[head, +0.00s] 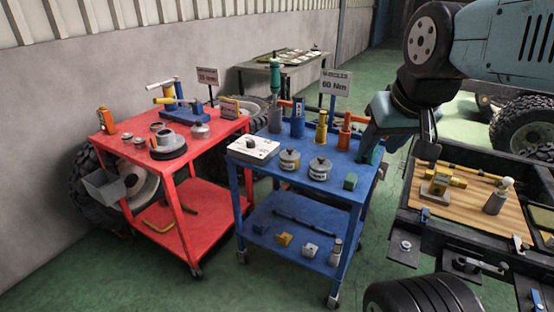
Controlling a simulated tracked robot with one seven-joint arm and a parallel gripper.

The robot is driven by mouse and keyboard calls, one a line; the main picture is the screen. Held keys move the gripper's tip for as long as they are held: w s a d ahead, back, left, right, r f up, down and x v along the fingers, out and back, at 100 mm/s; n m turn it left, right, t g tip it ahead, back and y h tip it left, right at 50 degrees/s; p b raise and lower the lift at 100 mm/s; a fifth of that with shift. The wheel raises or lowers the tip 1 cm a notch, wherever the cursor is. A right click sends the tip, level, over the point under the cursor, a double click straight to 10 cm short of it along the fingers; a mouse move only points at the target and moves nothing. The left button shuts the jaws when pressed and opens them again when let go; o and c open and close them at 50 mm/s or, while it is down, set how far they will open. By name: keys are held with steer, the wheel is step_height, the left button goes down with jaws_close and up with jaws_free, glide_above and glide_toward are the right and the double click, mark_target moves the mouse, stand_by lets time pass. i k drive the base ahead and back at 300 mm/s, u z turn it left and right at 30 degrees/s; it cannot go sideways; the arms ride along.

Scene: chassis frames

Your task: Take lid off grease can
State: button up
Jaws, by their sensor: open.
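Two round grey cans with pale labels and knobbed lids stand near the front of the blue cart's top: the left can (289,160) and the right can (320,169). Both lids sit on their cans. The labels are too small to read, so I cannot tell which is the grease can. My gripper (398,138) hangs from my arm over the right end of the blue cart (258,178), to the right of and above the cans. It is open and apart from both cans. Its fingertips are small and partly hard to make out.
A white box with a dark knob (253,150) stands left of the cans, and a green block (350,182) to their right. Taller bottles and tools, including a blue cylinder (297,118), stand behind. A red cart (176,177) is at left; a wooden work board (465,205) is at right.

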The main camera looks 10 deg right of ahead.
mark_target(290, 154)
steer(key=z, duration=0.2)
steer(key=i, duration=0.85)
steer(key=u, duration=0.1)
